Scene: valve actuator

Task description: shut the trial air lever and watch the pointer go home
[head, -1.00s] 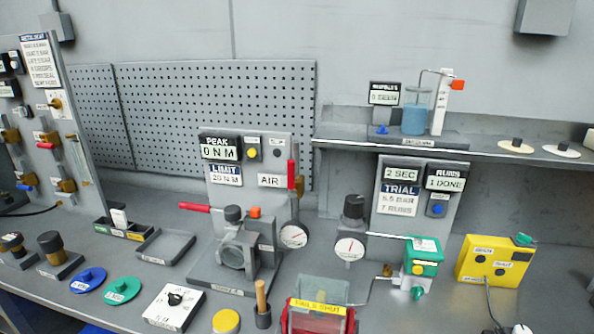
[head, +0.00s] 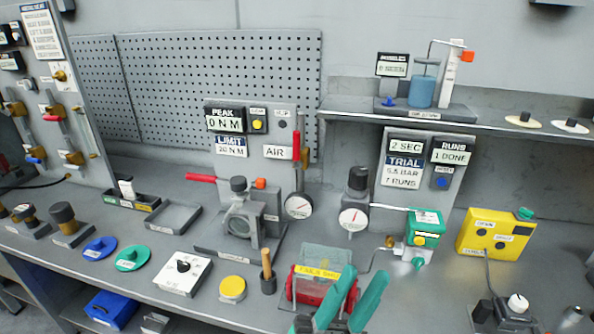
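A red upright lever (head: 296,146) stands at the right edge of the grey panel, beside the AIR label (head: 278,152). A round white gauge (head: 298,206) with a pointer sits just below it; the exact reading is too small to tell. A second white gauge (head: 352,219) sits under a black knob, its pointer near upright. A TRIAL panel (head: 404,163) stands to the right. My gripper (head: 367,274) shows at the bottom centre as two teal fingers, apart and empty, in front of the red box with a clear lid (head: 325,262). It is well short of the lever.
A valve with a red handle (head: 203,178) stands left of the gauges. A wooden-handled tool in a dark cup (head: 267,271) and a yellow disc (head: 232,288) are on the bench front. A green-and-white unit (head: 424,229) and yellow box (head: 494,236) are to the right.

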